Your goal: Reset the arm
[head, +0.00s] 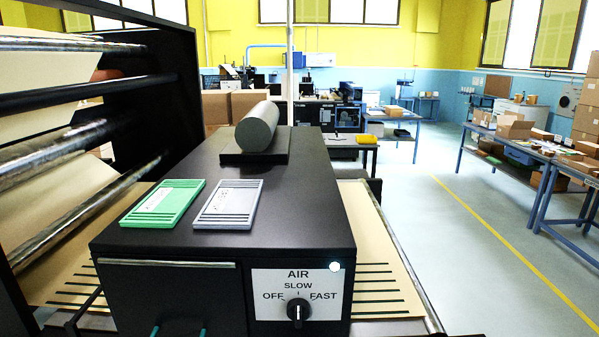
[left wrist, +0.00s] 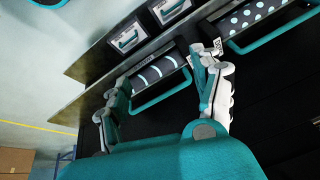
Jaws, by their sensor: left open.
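My left gripper (left wrist: 160,88) shows in the left wrist view, teal and white, with its two fingers spread apart. Nothing shows held between the fingers. Beyond the fingers is a dark panel with a striped drawer front (left wrist: 158,73) and a teal handle (left wrist: 162,92). I cannot tell whether a finger touches it. Neither gripper shows in the head view. My right gripper is in neither view.
In the head view, a black cabinet (head: 300,185) carries a green card (head: 163,203), a grey card (head: 228,204) and a grey roll (head: 257,127). Its front has an AIR dial (head: 299,310). Metal rollers (head: 50,150) stand left. The floor (head: 470,250) at right is clear.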

